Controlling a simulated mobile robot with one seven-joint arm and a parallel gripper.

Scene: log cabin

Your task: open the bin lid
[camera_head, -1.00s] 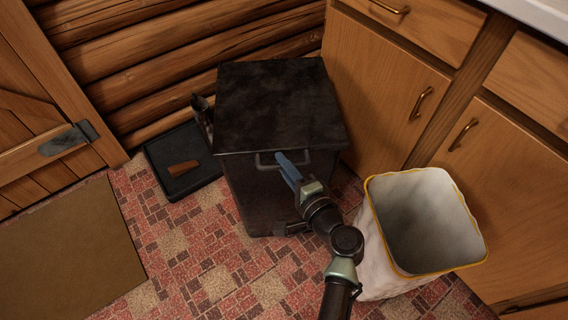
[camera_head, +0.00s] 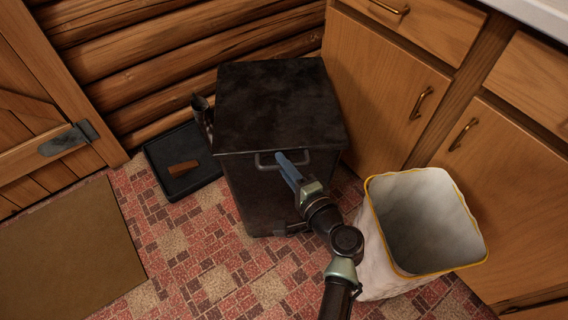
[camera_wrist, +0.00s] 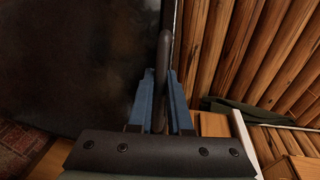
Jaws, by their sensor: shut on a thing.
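The bin (camera_head: 265,195) is a dark, boxy container standing on the floor against the log wall and the cabinets. Its flat black lid (camera_head: 278,100) lies level on top, and I see no gap under it. A dark bar handle (camera_head: 264,163) is on the front just below the lid's front edge. My gripper (camera_head: 286,160) has blue fingers and is at this handle. In the wrist view the fingers of my gripper (camera_wrist: 160,95) are on both sides of the handle bar (camera_wrist: 165,55), closed on it. The fingers hide part of the handle.
A white waste basket (camera_head: 374,240) with a yellow rim stands right of the bin, close to my arm. Wooden cabinets (camera_head: 390,80) stand behind. A black tray (camera_head: 160,155) with a brown block (camera_head: 184,168) lies left. A brown mat (camera_head: 70,250) lies front left.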

